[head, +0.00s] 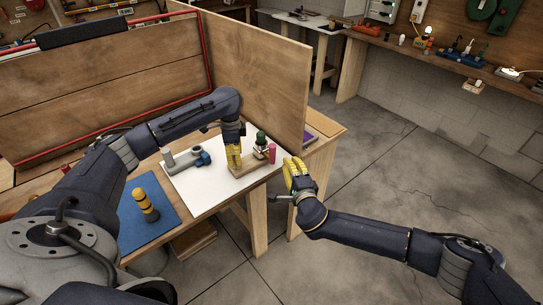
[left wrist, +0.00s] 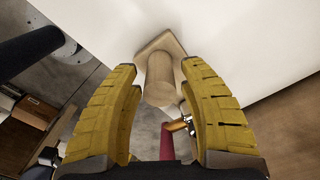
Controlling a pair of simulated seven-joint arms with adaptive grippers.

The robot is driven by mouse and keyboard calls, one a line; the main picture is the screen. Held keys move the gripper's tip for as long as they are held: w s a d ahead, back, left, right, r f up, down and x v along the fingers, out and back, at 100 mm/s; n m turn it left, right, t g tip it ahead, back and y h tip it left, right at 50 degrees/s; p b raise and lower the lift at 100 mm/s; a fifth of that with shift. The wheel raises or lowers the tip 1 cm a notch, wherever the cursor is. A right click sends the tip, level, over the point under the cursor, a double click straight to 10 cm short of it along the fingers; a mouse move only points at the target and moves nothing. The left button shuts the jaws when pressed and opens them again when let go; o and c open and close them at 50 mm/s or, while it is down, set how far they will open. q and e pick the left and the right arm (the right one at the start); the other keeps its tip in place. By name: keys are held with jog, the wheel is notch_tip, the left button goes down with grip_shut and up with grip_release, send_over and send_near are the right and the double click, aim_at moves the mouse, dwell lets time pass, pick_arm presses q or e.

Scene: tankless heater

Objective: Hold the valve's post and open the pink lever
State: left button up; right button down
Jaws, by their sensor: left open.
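The valve's wooden base (head: 250,168) lies on the white sheet near the table's right edge, with a dark green part (head: 261,138) standing on it. The pink lever (head: 272,154) stands upright at the right of the valve; it also shows in the left wrist view (left wrist: 167,142), partly hidden. My left gripper (head: 234,165) points down over the base. In the left wrist view its fingers are spread, with the round wooden post (left wrist: 160,82) between the tips and a gap beside it. My right gripper (head: 293,175) is right of the lever, apart from it, beyond the table edge.
A wooden panel (head: 262,80) rises behind the valve. Floor on the right is open.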

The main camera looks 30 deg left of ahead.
pick_arm(q)
notch_tip(320, 180, up, 12)
jog(key=shift+f, duration=0.2)
dwell(0.4)
dwell(0.4)
